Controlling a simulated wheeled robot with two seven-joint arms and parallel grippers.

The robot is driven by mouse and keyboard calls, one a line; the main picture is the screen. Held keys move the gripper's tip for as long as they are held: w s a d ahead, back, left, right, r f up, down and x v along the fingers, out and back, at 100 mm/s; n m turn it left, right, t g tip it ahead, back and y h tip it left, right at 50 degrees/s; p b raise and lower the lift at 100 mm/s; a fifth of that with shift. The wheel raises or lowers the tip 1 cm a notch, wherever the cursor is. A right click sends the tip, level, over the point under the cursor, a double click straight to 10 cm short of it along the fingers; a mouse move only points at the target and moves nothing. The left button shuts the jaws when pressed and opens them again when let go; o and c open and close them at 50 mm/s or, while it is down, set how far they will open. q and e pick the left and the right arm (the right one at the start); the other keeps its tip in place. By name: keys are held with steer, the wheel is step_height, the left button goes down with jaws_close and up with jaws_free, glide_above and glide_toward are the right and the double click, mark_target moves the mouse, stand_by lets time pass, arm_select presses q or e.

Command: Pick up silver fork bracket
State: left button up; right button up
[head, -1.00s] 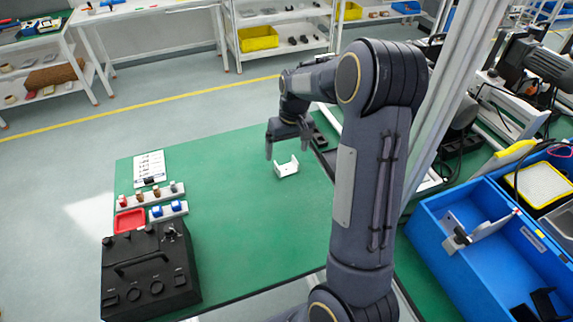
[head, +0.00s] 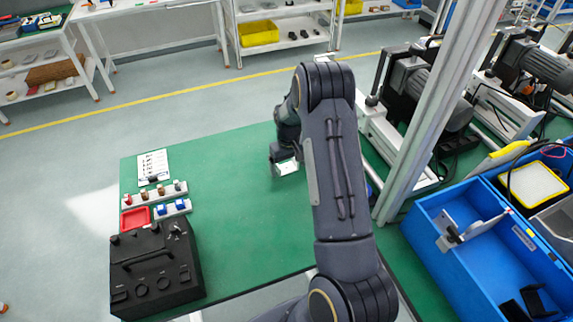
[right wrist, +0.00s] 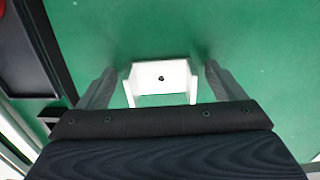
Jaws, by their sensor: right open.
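The silver fork bracket (head: 287,169) is a small, pale, U-shaped piece with a hole in its middle plate. It rests on the green mat (head: 235,225), partly hidden by my right gripper (head: 285,161) in the head view. In the right wrist view, the bracket (right wrist: 160,77) lies between the two fingers of my right gripper (right wrist: 160,80). The fingers are spread, one on each side, with a gap showing at both sides. My left gripper is not in view.
A black control box (head: 155,270), a red tray (head: 135,219), small part racks (head: 155,193) and a printed sheet (head: 153,166) stand at the left. Blue bins (head: 480,262) and a metal post (head: 433,110) are at the right. The mat's middle is clear.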

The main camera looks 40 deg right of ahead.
steer(key=c, duration=1.1)
